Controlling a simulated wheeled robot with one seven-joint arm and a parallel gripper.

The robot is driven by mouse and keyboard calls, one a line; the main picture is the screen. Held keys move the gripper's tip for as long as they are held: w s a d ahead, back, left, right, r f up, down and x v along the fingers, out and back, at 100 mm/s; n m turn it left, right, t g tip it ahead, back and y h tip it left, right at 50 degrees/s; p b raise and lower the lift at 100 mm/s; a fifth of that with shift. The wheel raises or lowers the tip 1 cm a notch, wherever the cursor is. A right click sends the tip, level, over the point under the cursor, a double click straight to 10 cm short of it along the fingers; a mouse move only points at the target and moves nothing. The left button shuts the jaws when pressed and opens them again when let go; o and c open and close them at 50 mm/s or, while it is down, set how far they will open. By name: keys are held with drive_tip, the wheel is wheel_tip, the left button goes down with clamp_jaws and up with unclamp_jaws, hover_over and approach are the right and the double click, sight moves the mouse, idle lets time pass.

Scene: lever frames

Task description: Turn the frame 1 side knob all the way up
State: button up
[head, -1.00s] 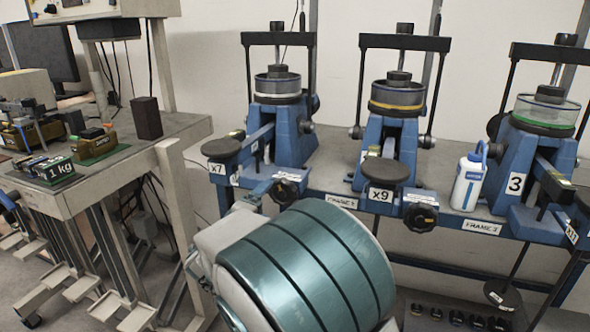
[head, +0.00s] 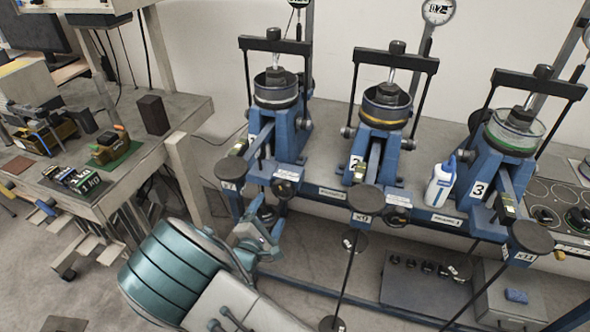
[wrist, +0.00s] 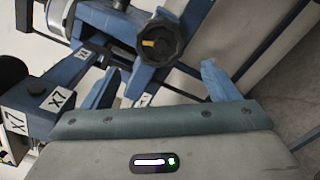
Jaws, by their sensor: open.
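The frame 1 side knob (wrist: 158,40) is a black lobed knob with a yellow mark on its face, pointing left in the wrist view. It sits on the blue body of frame 1 (head: 290,137), the leftmost lever frame in the head view. My gripper is open and empty. In the wrist view its blue fingertips (wrist: 160,85) stand apart, with the knob above and beyond the gap. I see no contact.
Frame 2 (head: 378,150) and frame 3 (head: 505,160) stand to the right on the same bench, with a white bottle (head: 440,187) between them. The dark round x7 pan (head: 232,170) is beside frame 1. A table with weights (head: 135,180) is at left.

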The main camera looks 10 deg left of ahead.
sight(282, 193)
drive_tip(key=shift+n, duration=0.4)
drive_tip(key=w, duration=0.3)
drive_tip(key=w+d, duration=0.1)
drive_tip(key=w, duration=0.5)
drive_tip(key=shift+w+d, duration=0.3)
drive_tip(key=shift+s, duration=0.15)
drive_tip(key=c, duration=1.2)
drive_tip(key=shift+c, duration=0.2)
